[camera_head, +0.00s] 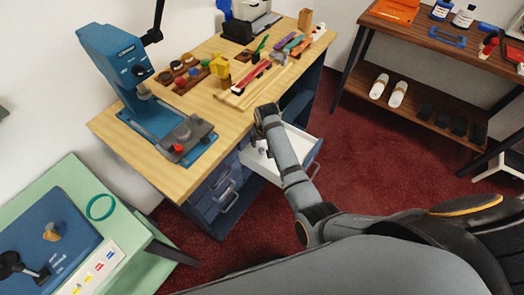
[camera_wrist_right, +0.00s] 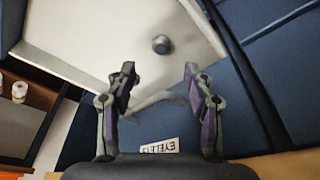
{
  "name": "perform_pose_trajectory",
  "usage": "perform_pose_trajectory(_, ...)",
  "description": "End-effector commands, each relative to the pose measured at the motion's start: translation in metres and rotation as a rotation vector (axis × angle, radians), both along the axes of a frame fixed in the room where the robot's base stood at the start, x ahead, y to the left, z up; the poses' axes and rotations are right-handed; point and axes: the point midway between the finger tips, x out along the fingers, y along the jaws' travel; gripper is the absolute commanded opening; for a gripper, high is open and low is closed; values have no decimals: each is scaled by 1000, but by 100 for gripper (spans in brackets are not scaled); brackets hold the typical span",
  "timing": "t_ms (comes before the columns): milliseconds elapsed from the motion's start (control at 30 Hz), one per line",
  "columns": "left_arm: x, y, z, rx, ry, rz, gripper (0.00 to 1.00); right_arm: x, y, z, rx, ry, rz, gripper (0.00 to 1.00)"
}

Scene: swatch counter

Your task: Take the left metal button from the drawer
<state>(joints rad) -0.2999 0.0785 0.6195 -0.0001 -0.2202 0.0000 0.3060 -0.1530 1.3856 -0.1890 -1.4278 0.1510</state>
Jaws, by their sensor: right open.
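The drawer (camera_head: 285,171) is pulled out of the blue cabinet under the wooden counter; its inside is white. In the right wrist view, one round grey metal button (camera_wrist_right: 161,44) lies on the white drawer floor (camera_wrist_right: 95,35). My right gripper (camera_wrist_right: 159,72) is open and empty, with its two fingers apart; the button shows beyond the gap between them, not touched. In the head view, my right gripper (camera_head: 262,132) is at the drawer's back edge by the counter, partly hidden by my arm. My left gripper is out of view.
The wooden counter (camera_head: 225,100) holds a blue press (camera_head: 130,75) and several small coloured items. A label (camera_wrist_right: 160,146) shows on the blue drawer front. A shelf unit (camera_head: 420,110) stands at right, a green table (camera_head: 55,195) at lower left. Red floor is free between.

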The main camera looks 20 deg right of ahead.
Motion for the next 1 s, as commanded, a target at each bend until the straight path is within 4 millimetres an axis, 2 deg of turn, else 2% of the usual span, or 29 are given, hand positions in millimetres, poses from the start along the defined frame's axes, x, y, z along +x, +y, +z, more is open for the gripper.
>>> perform_pose_trajectory(100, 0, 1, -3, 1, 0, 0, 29, 5, 0, -16, 1, 0, -1, 53)
perform_pose_trajectory(333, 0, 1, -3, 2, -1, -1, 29, 7, 0, -26, 1, 1, -1, 53)
perform_pose_trajectory(600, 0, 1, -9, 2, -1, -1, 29, 16, -1, -67, 0, -1, -1, 53)
perform_pose_trajectory(867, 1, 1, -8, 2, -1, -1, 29, 17, -1, -71, 1, -2, -1, 53)
perform_pose_trajectory(1000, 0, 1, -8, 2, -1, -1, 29, 17, -1, -71, 2, -2, 0, 35)
